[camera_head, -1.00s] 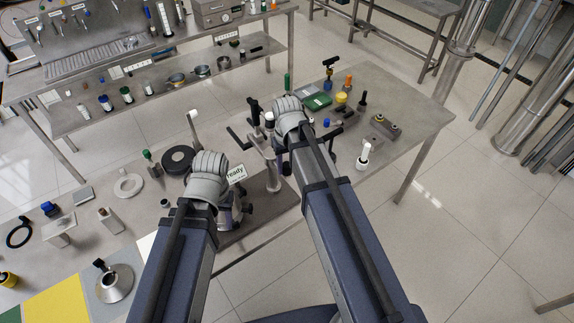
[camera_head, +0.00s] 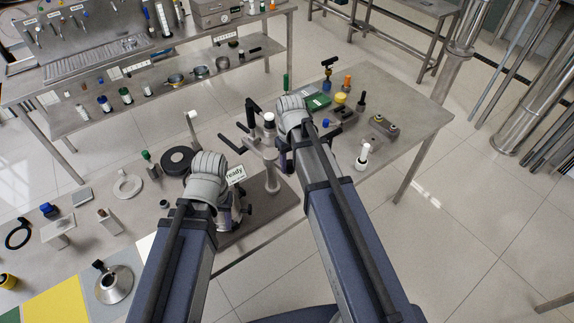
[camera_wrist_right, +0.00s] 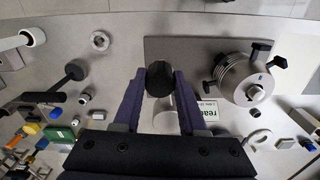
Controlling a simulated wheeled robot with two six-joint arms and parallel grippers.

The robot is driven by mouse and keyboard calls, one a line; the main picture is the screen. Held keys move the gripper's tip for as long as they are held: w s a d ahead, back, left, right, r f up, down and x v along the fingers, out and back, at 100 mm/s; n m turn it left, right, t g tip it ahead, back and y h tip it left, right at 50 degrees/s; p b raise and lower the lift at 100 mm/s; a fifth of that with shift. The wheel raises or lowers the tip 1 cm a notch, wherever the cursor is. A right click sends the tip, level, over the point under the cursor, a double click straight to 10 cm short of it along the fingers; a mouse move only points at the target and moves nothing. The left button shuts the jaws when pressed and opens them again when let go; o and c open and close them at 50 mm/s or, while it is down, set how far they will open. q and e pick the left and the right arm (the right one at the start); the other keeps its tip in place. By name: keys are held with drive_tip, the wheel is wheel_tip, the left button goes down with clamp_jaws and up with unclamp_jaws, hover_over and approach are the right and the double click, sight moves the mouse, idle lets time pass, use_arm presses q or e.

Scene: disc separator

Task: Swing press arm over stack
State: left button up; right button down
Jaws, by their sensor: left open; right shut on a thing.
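My right gripper (camera_wrist_right: 160,88) is shut on a black round-ended handle (camera_wrist_right: 159,78) of the press, with a pale post (camera_wrist_right: 166,119) beyond it. In the head view the post (camera_head: 271,168) stands upright on the table, with black arms (camera_head: 229,144) reaching left from its upper part. The right gripper's fingers (camera_head: 284,158) are largely hidden behind my wrist there.
A "ready" sign (camera_head: 236,175) stands near the post. A green box (camera_head: 318,101), small parts and a white-capped cylinder (camera_head: 363,157) occupy the right tabletop.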

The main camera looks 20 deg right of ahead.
drive_tip(key=w+d+n, duration=0.4)
drive_tip(key=w+n, duration=0.7)
drive_tip(key=n, duration=0.5)
idle(0.6)
drive_tip(key=shift+c, duration=2.3)
unclamp_jaws()
drive_tip(key=shift+r, duration=0.1)
wheel_tip(320, 180, up, 8)
drive_tip(key=p, duration=0.8)
